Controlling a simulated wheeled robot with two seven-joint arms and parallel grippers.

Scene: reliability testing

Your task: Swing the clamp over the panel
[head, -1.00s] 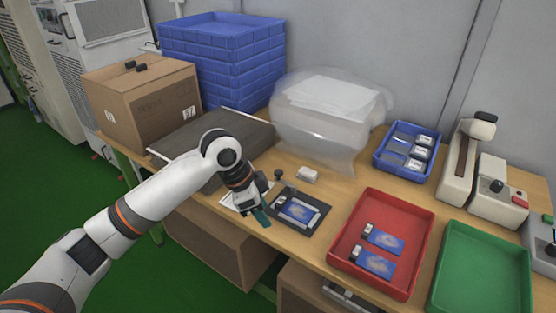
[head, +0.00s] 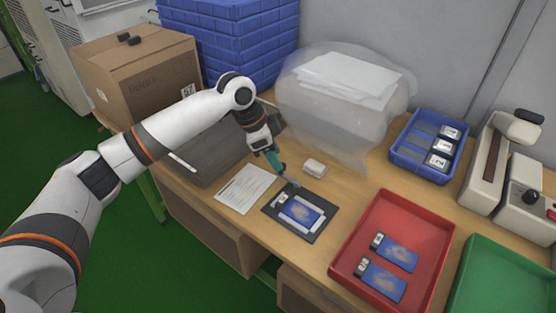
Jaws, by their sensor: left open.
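A blue panel (head: 300,211) lies on a white plate in a dark fixture (head: 272,222) on the wooden table. The clamp (head: 293,184) is at the far edge of the fixture; only a small grey part shows, and the rest is hidden behind my gripper. My left gripper (head: 278,165), with teal fingers, is open and points down at the clamp. I cannot tell whether the fingers touch it. My right gripper is not in view.
A white block (head: 314,167) sits just right of the gripper, and a printed sheet (head: 245,190) lies left of the fixture. A red tray (head: 348,264) with two panels stands at right, beside a green tray (head: 500,280). A blue tray (head: 407,165) is behind.

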